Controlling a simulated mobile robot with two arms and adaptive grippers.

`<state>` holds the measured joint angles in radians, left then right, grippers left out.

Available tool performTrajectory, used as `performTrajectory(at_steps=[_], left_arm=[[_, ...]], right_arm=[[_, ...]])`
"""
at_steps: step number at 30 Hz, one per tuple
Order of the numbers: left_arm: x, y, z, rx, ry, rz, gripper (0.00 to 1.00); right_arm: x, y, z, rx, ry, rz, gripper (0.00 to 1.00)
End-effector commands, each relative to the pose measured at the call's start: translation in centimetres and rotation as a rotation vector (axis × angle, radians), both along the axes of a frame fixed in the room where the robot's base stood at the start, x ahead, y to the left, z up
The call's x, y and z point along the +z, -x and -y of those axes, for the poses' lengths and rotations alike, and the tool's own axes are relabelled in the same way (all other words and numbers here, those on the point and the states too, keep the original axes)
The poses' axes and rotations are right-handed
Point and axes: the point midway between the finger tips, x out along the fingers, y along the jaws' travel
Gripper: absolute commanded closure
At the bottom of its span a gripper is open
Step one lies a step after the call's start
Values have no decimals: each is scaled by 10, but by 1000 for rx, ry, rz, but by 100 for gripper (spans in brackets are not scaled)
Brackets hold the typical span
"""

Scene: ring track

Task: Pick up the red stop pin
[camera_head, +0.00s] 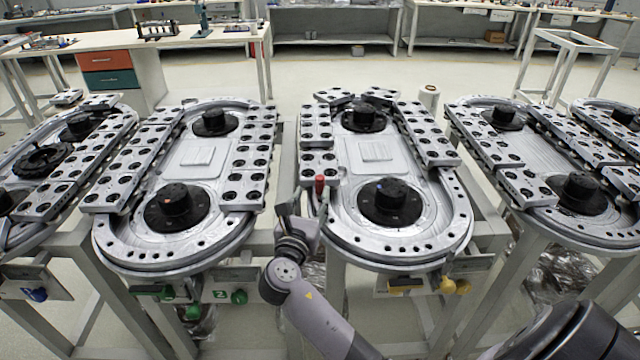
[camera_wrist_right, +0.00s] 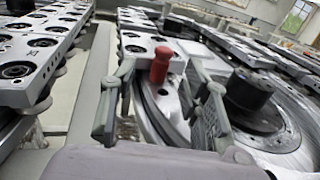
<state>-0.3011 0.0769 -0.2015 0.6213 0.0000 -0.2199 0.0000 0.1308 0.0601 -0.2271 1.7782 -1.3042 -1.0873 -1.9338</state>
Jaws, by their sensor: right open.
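The red stop pin (camera_head: 320,185) stands upright at the left edge of the middle ring track (camera_head: 400,247), at the near end of its left row of carriage plates. In the right wrist view the pin (camera_wrist_right: 160,66) shows between the two fingers in the picture, with its head clear. My right gripper (camera_head: 305,208) is open and empty, just left of and nearer than the pin. In the wrist view its fingers (camera_wrist_right: 165,95) are spread to either side. I cannot tell how far the pin is from the fingertips. My left gripper is not in view.
Another ring track (camera_head: 170,255) stands to the left, with a gap between the frames. A further track (camera_head: 590,226) stands to the right. Black hubs (camera_head: 389,200) rise from the middle track near the pin. A workbench with drawers (camera_head: 107,58) is behind.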

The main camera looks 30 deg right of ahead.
Motion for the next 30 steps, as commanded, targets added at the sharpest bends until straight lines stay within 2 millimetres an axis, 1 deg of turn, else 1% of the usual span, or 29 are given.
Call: performTrajectory(at_steps=[2,7,10,14,20,30], left_arm=[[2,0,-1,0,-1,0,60],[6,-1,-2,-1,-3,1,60],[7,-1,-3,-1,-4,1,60],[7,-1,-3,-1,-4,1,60],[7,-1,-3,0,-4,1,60],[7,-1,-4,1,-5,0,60]], right_arm=[[0,-4,6,-2,1,-1,57],[-2,-18,27,-3,3,-1,57],[-3,-27,35,0,2,-1,57],[-4,-32,41,-1,0,0,57],[-4,-32,41,0,-1,-1,57],[-4,-32,40,0,-1,-1,80]])
